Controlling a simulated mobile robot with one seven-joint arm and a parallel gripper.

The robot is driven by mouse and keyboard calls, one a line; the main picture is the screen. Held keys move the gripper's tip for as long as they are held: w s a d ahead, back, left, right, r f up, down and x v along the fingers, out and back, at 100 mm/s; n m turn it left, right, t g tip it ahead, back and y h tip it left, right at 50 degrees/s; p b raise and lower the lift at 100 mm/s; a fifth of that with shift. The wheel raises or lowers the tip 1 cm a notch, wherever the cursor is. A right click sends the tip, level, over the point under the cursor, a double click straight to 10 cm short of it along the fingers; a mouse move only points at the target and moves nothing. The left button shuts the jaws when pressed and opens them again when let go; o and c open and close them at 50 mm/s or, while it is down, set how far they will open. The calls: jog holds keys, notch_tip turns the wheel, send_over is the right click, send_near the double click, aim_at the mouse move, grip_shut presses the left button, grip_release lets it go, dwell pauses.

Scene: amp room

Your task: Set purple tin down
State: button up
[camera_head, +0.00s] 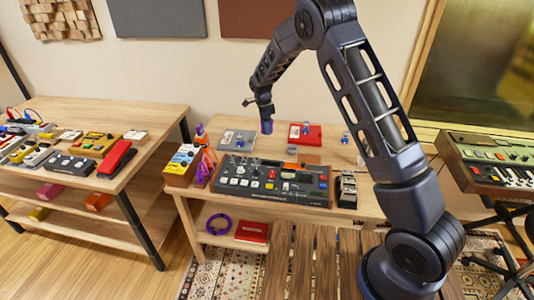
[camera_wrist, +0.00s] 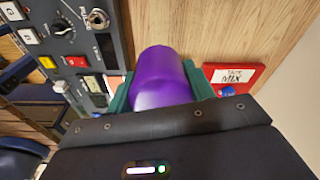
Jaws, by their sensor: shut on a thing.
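The purple tin (camera_head: 267,127) is in my gripper (camera_head: 266,117), over the back of the middle wooden table (camera_head: 262,145). In the wrist camera view the tin (camera_wrist: 163,78) sits between the two green fingers of my gripper (camera_wrist: 160,84), which are shut on its sides. The wooden top (camera_wrist: 225,28) shows behind it. I cannot tell whether the tin's base touches the table. The fingers and wrist hide part of the tin.
A grey pad (camera_head: 236,140) with small items lies left of the tin, and a red case (camera_head: 305,134) marked "TAPE MIX" right of it. A dark drum machine (camera_head: 270,182) stands in front. Bare wood shows around the tin.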

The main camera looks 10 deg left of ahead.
aim_at(264, 130)
notch_tip(264, 130, down, 15)
jog(key=shift+r, duration=0.1)
dwell(0.5)
jog(key=o, duration=1)
jog(key=r, duration=0.4)
jog(key=a+r, duration=0.1)
jog(key=r, duration=0.7)
jog(key=shift+s+a, duration=0.15)
jog(key=shift+a, duration=0.1)
jog(key=shift+d, duration=0.1)
